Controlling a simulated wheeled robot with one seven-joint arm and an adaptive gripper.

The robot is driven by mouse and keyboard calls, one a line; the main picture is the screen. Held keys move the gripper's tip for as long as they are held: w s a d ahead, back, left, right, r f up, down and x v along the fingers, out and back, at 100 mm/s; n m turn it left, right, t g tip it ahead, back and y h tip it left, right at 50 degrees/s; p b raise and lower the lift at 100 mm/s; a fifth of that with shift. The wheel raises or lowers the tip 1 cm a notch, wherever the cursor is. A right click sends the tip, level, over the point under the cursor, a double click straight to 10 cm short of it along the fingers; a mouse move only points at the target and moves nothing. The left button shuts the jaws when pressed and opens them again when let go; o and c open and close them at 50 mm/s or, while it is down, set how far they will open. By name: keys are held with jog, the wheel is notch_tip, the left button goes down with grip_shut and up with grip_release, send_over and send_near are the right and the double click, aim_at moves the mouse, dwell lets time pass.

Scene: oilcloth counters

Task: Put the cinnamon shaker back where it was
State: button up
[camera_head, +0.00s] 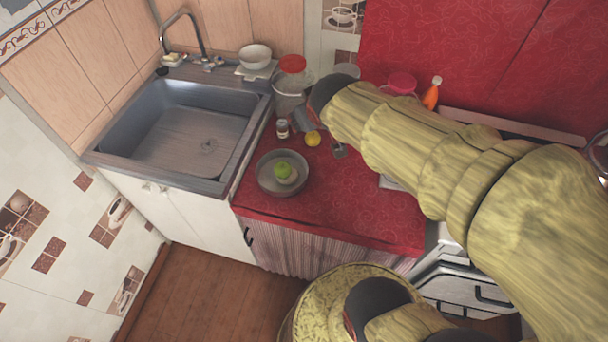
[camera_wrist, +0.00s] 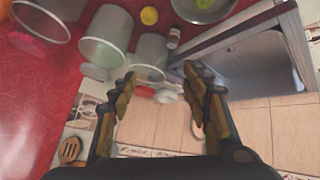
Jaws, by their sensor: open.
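A small shaker jar (camera_head: 283,128) with a dark band stands on the red counter, right of the sink and behind the grey bowl. I take it for the cinnamon shaker; its label is too small to read. It also shows in the wrist view (camera_wrist: 173,38), near the top, beside the sink edge. My gripper (camera_wrist: 159,72) is open, with nothing held between its fingers. In the wrist view the shaker lies beyond the fingertips, apart from them. In the head view my arm hides most or all of the gripper.
A grey bowl (camera_head: 262,184) holds a green fruit (camera_head: 283,170). A lemon (camera_head: 313,139) lies right of the shaker. A red-lidded canister (camera_head: 288,102) stands behind, with more canisters nearby. The sink (camera_head: 120,150) is at left. The counter's front (camera_head: 330,220) is clear.

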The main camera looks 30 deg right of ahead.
jog(key=s+a+g+y, duration=0.1)
jog(key=s+a, duration=0.4)
jog(key=s, duration=0.2)
jog(key=s+a+r+g+y, duration=0.1)
jog(key=s+a, duration=0.4)
jog(key=s, duration=0.3)
jog(key=shift+s+a+y, duration=0.15)
jog(key=shift+a+y, duration=0.05)
jog(key=shift+y, duration=0.2)
jog(key=shift+r, duration=0.1)
